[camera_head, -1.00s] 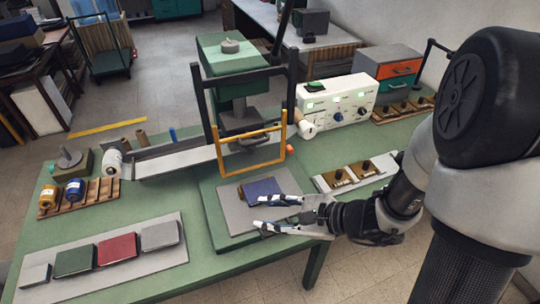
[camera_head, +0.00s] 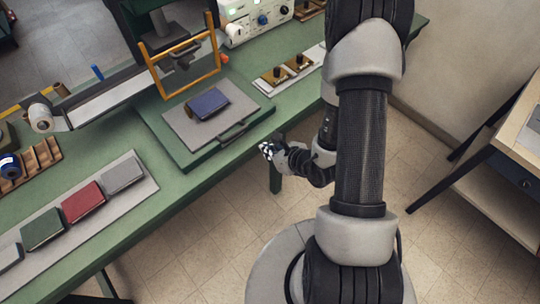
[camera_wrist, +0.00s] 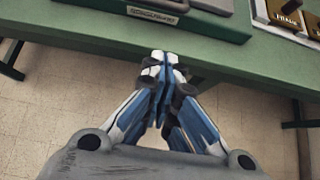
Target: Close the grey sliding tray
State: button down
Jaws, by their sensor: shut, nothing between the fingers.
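The grey sliding tray (camera_head: 240,126) lies on the green press base (camera_head: 160,137) and sticks out toward the front edge of the table. A dark bar handle (camera_head: 232,133) runs along its front. A blue velvet-covered book (camera_head: 208,103) lies on the tray. My gripper (camera_head: 266,150) is shut and empty, just off the table's front edge, in front of the tray and a little right of its handle. In the wrist view my closed fingertips (camera_wrist: 161,62) point at the table edge, with the tray's front and label (camera_wrist: 152,15) beyond.
The press with its yellow guard frame (camera_head: 186,66) stands behind the tray. A strip with brass-coloured blocks (camera_head: 287,72) lies to the right. Green, red and grey covers lie on a grey board (camera_head: 150,185) at left. The floor before the table is clear.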

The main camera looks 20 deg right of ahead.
jog(key=w+a+f+b, duration=0.2)
jog(key=w+a+f, duration=0.1)
jog(key=w, duration=0.6)
jog(key=shift+f, duration=0.35)
jog(key=shift+w, duration=0.1)
